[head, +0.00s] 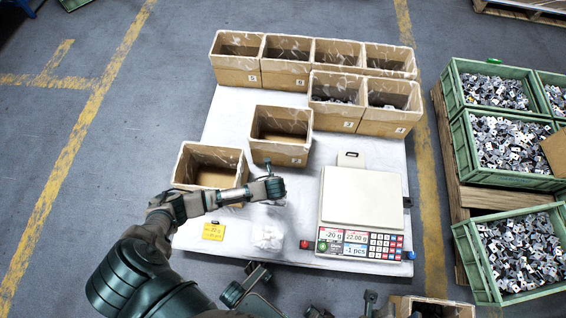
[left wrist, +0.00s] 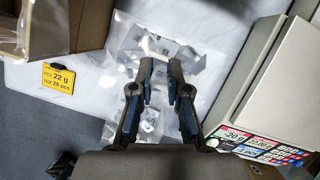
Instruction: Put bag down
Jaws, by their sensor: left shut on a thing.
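My left gripper (head: 275,188) is shut on a clear bag, low over the white table (head: 238,118), between the front-left box and the scale. In the left wrist view the bag (left wrist: 150,43) spreads past the fingertips (left wrist: 160,75), with grey metal parts inside. Its edges are hard to see, and I cannot tell whether it touches the table. Clear plastic with small parts (head: 268,237) also lies nearer the table's front edge; I cannot tell whether it is a separate bag.
A scale (head: 362,195) stands close on the right. Open cardboard boxes, one at front left (head: 213,177) and one behind (head: 281,152), stand near the gripper, with more at the back. A yellow card (head: 213,232) lies front left. Green crates (head: 513,182) of parts stand far right.

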